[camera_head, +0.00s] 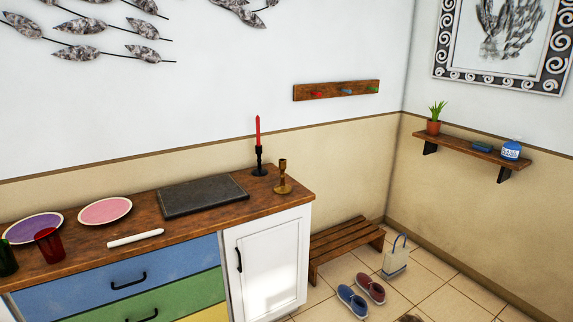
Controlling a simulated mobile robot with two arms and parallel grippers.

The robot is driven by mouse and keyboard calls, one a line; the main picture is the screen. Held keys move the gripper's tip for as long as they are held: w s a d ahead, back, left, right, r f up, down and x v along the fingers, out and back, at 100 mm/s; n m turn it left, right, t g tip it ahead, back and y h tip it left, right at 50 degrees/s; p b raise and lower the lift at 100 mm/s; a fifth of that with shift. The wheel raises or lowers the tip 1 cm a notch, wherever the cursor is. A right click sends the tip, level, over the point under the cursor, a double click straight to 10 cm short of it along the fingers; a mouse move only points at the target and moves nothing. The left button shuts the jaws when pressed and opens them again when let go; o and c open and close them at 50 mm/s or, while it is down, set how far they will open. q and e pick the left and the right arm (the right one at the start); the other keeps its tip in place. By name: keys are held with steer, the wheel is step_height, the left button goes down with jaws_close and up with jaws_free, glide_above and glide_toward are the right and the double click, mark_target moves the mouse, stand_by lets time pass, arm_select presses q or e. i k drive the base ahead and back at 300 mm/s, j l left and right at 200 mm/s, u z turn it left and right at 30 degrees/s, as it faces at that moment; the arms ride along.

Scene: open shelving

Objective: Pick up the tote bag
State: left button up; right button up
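The tote bag (395,263) stands upright on the tiled floor at the lower right of the head view. It is small and pale, with a blue loop handle standing up above it. It is just right of a low wooden bench. Neither my left nor my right gripper is in view.
The slatted bench (345,245) and a blue shoe (351,301) and red shoe (370,287) are near the bag. A cabinet (268,262) with plates, a dark slab and candlesticks on top stands left. A wall shelf (462,149) hangs at right. Open floor lies right of the bag.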

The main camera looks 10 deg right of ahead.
mark_target(395, 260)
steer(key=i+l+z, duration=0.2)
steer(key=i+z, duration=0.65)
steer(key=i+j+z, duration=0.15)
steer(key=i+z, duration=0.3)
steer(key=i+l+u, duration=0.1)
steer(key=i+u, duration=0.15)
steer(key=u, duration=0.15)
steer(key=i+l+u, duration=0.15)
steer(key=u, duration=0.3)
steer(key=i+l, duration=0.05)
